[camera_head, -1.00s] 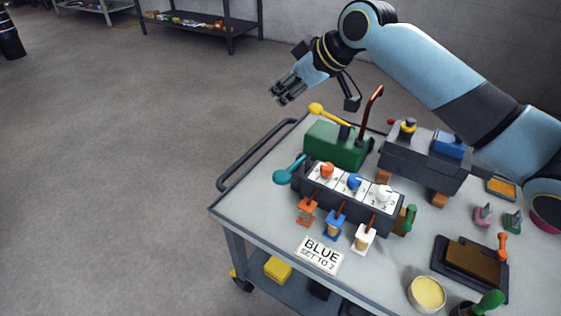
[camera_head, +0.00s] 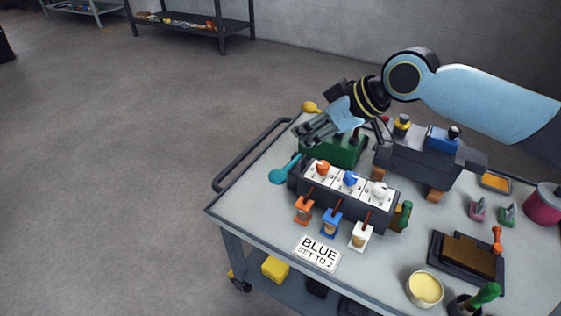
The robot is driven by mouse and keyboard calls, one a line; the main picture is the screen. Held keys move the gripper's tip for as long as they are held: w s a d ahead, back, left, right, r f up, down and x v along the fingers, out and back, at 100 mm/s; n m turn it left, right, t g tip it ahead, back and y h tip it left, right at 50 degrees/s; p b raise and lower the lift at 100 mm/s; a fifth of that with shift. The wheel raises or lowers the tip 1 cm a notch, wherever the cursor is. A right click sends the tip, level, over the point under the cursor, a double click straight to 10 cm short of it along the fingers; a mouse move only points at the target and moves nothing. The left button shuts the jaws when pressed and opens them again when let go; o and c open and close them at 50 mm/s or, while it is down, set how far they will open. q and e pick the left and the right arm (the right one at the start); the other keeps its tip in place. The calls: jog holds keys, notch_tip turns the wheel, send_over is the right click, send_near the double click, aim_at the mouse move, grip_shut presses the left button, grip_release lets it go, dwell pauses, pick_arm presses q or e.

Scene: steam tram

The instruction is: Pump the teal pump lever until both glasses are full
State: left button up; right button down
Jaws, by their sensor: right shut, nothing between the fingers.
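The teal pump lever (camera_head: 280,175) sticks out to the left from the dark box (camera_head: 345,200) on the cart, its round end low. My right gripper (camera_head: 301,135) is shut and empty, above the cart, just above and beyond the lever in the picture. It looks apart from the lever and hides part of the green box (camera_head: 345,150). No clear drinking glass can be made out. Small orange (camera_head: 304,210), blue (camera_head: 331,223) and white (camera_head: 361,237) holders sit at the box's front, below copper spouts; their fill cannot be told. My left gripper is not in view.
Orange, blue and white knobs top the dark box. A card (camera_head: 318,253) reads "BLUE SET TO 2". A yellow lever (camera_head: 311,107) stands behind the green box, and a grey engine block (camera_head: 415,160) to the right. The cart's front left corner is clear.

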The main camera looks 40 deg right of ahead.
jog(key=b, duration=0.2)
send_over(278, 182)
jog(key=w+d, duration=0.2)
jog(key=f, duration=0.6)
jog(key=shift+a+f, duration=0.2)
jog(key=shift+f, duration=0.1)
jog(key=shift+s+f, duration=0.2)
jog(key=shift+f, duration=1.6)
jog(key=shift+s+a+f, duration=0.15)
jog(key=shift+a+f, duration=0.05)
jog(key=shift+f, duration=0.15)
jog(key=shift+n+t+h, duration=0.3)
jog(key=shift+n+h, duration=0.2)
jog(key=shift+h, duration=0.4)
jog(key=f, duration=0.1)
jog(key=a+f, duration=0.1)
jog(key=f, duration=0.2)
jog(key=shift+s+a+f, duration=0.15)
jog(key=shift+s+a, duration=0.05)
jog(key=shift+s, duration=0.1)
